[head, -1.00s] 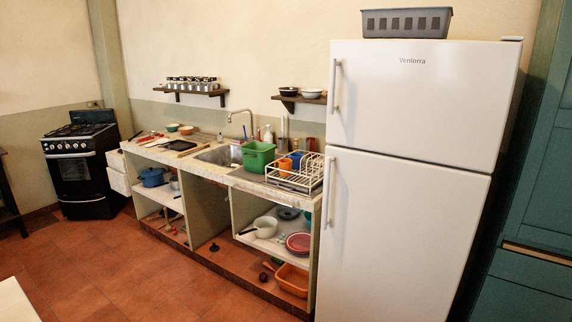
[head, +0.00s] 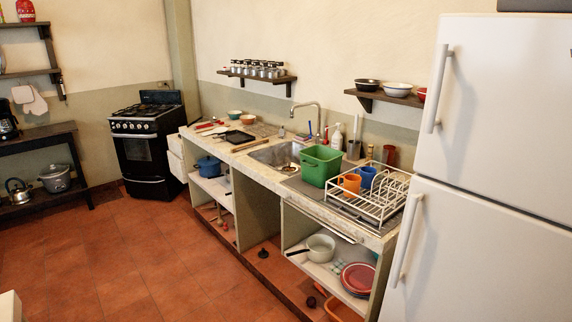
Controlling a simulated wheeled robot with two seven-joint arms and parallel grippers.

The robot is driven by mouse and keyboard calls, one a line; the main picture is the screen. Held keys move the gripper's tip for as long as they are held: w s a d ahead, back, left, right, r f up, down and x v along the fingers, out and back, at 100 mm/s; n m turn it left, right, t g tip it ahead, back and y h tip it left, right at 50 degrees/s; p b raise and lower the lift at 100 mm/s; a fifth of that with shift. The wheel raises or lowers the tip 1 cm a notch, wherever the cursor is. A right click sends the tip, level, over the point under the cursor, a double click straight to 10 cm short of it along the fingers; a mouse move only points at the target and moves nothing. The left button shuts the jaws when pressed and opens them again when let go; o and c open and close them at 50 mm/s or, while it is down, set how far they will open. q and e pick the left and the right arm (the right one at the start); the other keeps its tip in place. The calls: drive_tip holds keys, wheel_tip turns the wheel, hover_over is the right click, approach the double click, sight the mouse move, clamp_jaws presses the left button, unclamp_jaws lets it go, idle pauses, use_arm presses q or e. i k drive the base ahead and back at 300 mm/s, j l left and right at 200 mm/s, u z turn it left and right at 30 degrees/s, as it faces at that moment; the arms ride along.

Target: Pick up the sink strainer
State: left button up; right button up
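I cannot make out a sink strainer with certainty. The metal sink (head: 268,154) is set into the counter left of the green tub (head: 321,166), which hides part of it. A small brownish thing (head: 290,165) shows inside the sink, too small to identify. A small dark object (head: 262,254) is on the floor level below the counter, also too small to name. Neither of my grippers is in view.
The counter (head: 243,161) holds a dish rack (head: 385,205) with orange and blue cups. The white fridge (head: 478,190) stands at the right, the black stove (head: 147,150) at the back left. The tiled floor (head: 150,265) before the counter is mostly clear.

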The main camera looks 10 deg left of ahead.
sight(288, 169)
drive_tip(key=i+j+u, duration=0.1)
drive_tip(key=i+j, duration=0.15)
drive_tip(key=i, duration=0.35)
drive_tip(key=i+j+u, duration=0.1)
drive_tip(key=i, duration=0.55)
drive_tip(key=i+j+u, duration=0.15)
drive_tip(key=i+j, duration=0.15)
drive_tip(key=i, duration=0.3)
drive_tip(key=z, duration=0.5)
drive_tip(key=j+z, duration=1.25)
drive_tip(key=k+j+z, duration=0.15)
drive_tip(key=z, duration=0.3)
drive_tip(key=k+j+z, duration=0.2)
drive_tip(key=k+j, duration=0.2)
drive_tip(key=j, duration=0.3)
drive_tip(key=k+j+z, duration=0.15)
drive_tip(key=k+j, duration=0.3)
drive_tip(key=j, duration=0.15)
drive_tip(key=k+j+z, duration=0.2)
drive_tip(key=k+j, duration=0.25)
drive_tip(key=j, duration=0.15)
